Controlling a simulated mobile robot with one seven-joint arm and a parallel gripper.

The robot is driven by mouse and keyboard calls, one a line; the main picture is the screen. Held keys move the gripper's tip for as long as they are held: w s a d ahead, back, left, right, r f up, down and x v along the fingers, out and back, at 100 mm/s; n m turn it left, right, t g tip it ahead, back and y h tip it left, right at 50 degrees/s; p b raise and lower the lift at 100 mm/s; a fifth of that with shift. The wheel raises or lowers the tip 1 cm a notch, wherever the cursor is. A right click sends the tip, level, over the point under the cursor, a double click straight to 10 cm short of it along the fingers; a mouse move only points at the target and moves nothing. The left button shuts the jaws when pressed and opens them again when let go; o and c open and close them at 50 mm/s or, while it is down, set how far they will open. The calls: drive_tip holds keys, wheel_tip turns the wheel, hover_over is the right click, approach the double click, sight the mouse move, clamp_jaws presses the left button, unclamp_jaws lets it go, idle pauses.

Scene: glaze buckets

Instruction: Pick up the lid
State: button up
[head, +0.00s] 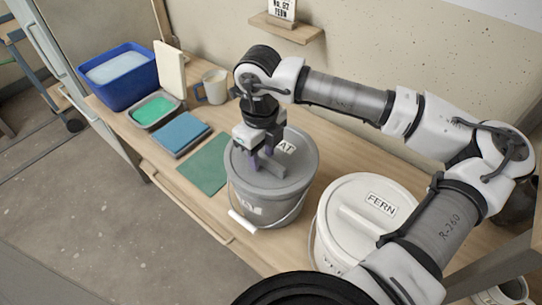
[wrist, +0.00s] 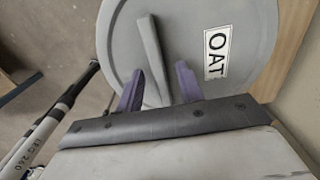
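The grey lid (head: 300,163) labelled OAT sits on a grey bucket (head: 262,205) in the middle of the bench. In the wrist view the lid (wrist: 255,25) fills the upper part, with a raised bar handle (wrist: 151,50) across it. My gripper (head: 263,165) points down over this lid. Its two purple fingers stand apart on either side of the bar in the wrist view (wrist: 158,88), with gaps to it. It is open and holds nothing. A white lid (head: 350,195) labelled FERN, also with a bar handle, sits on a bucket to the right.
A blue tub (head: 118,78), a tray with green content (head: 153,110), a blue block (head: 180,133), a green mat (head: 205,165) and a mug (head: 214,87) are on the left of the bench. A small shelf (head: 287,29) is on the wall behind.

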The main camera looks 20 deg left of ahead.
drive_tip(key=shift+f+b, duration=0.15)
drive_tip(key=shift+b, duration=0.25)
idle(0.4)
clamp_jaws()
